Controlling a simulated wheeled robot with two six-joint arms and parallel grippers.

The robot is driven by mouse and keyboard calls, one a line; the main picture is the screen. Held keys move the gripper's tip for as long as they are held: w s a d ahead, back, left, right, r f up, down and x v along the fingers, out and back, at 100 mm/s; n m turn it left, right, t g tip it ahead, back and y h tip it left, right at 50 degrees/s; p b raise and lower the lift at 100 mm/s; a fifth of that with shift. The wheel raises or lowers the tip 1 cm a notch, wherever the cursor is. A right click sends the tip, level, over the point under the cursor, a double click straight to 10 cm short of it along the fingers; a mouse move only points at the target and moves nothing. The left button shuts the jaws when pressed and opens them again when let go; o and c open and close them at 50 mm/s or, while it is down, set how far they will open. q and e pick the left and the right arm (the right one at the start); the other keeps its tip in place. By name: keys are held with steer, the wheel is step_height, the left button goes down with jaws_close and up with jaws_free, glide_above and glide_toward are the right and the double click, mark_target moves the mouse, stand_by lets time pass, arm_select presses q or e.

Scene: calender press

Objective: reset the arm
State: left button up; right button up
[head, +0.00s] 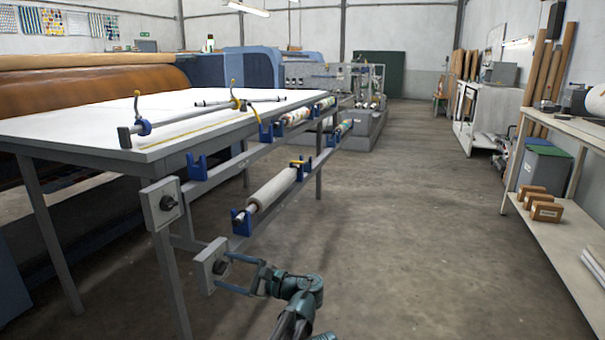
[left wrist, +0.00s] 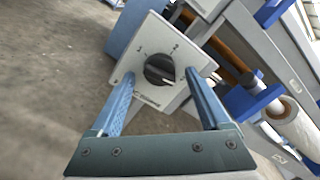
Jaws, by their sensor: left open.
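My left gripper (head: 224,270) is open in front of the lower grey switch box (head: 205,272), at the near end of the lower rail. In the left wrist view, my left gripper (left wrist: 160,75) has one finger on each side of the black round knob (left wrist: 159,69), with gaps between the fingers and the knob. The pale plate (left wrist: 150,101) around the knob carries numbers, 1, 2 and 3. Whether the fingertips reach past the knob's face cannot be told. A second switch box (head: 160,203) with a black knob sits higher up. My right gripper is not in view.
A white-topped table (head: 85,122) stands behind the boxes. A pale roll (head: 272,190) lies in blue holders on the lower rail, close beyond my left gripper. A bench (head: 555,225) with brown blocks stands at right. The floor between is clear.

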arm_select(q)
steer(key=n, duration=0.7)
steer(key=shift+w+r, duration=0.1)
stand_by(0.5)
